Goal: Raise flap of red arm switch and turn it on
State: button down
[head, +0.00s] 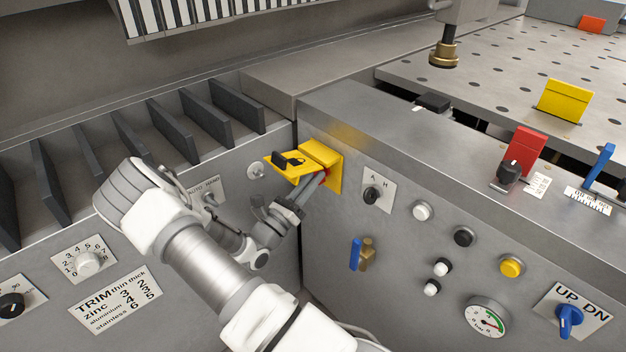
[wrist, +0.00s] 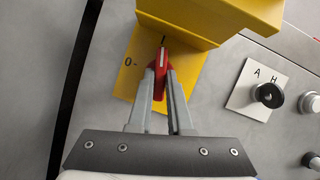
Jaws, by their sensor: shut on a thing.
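The yellow flap (head: 285,167) of the switch box stands out from the grey panel, raised, with a black piece on it. In the wrist view the yellow flap (wrist: 215,15) is above the switch. The red switch handle (wrist: 160,68) stands on a yellow backplate (wrist: 128,88) with a "0-" mark to its left. A pale line on the handle points up in that view, away from the mark. My gripper (wrist: 161,78) is under the flap with both fingers shut on the red handle. In the head view my gripper (head: 318,180) partly hides the handle.
Right of the switch are an A/H selector knob (head: 371,194), several buttons and a pressure gauge (head: 487,317). A blue lever (head: 355,254) sticks out below. Dark slats (head: 208,112) stand left. The panel corner is close to my gripper.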

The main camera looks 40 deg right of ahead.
jog(key=shift+m, duration=0.3)
jog(key=c, duration=0.8)
grip_release()
jog(key=shift+c, duration=0.2)
jog(key=shift+a, duration=0.15)
jog(key=p+v, duration=0.2)
jog(key=v, duration=1.5)
jog(key=shift+a, duration=0.1)
